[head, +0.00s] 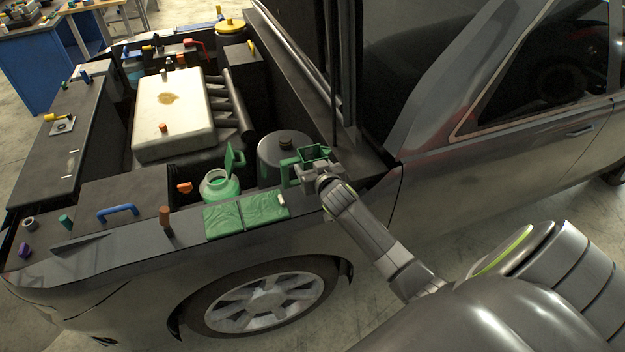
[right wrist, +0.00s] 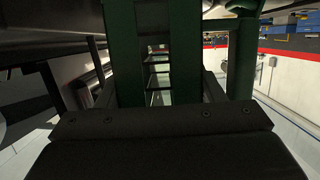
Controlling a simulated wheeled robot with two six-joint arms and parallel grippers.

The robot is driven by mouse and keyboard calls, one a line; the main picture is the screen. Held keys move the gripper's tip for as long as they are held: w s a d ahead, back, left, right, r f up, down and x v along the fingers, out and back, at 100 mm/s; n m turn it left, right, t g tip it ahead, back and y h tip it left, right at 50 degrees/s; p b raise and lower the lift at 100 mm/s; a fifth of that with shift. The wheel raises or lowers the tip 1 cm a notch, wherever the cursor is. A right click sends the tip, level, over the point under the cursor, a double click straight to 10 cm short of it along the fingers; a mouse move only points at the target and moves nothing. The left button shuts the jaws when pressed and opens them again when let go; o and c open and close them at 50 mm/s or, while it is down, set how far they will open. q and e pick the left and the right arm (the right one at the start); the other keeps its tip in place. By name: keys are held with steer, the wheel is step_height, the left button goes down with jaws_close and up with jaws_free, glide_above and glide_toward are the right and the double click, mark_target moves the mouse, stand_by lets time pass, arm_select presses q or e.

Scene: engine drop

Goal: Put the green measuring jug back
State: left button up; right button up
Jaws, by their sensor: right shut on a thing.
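The green measuring jug (head: 316,152) is at the rear of the engine bay, beside the dark round cap-topped canister (head: 284,150). My right gripper (head: 304,170) is shut on the jug. In the right wrist view the jug's dark green body (right wrist: 188,50) fills the top, right in front of the gripper (right wrist: 160,95). Whether the jug touches the surface below it is hard to tell. My left gripper is not in view.
A green open-lidded reservoir (head: 221,187) stands left of the canister. Green folded cloths (head: 246,213) lie on the fender edge. A cream engine cover (head: 172,118), a blue handle (head: 118,211) and an orange-brown peg (head: 165,218) are further left. The windscreen pillar rises behind the jug.

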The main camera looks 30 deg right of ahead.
steer(key=shift+f, duration=2.15)
steer(key=shift+f+b, duration=0.3)
steer(key=shift+b, duration=0.15)
steer(key=o, duration=1.1)
steer(key=shift+r, duration=0.1)
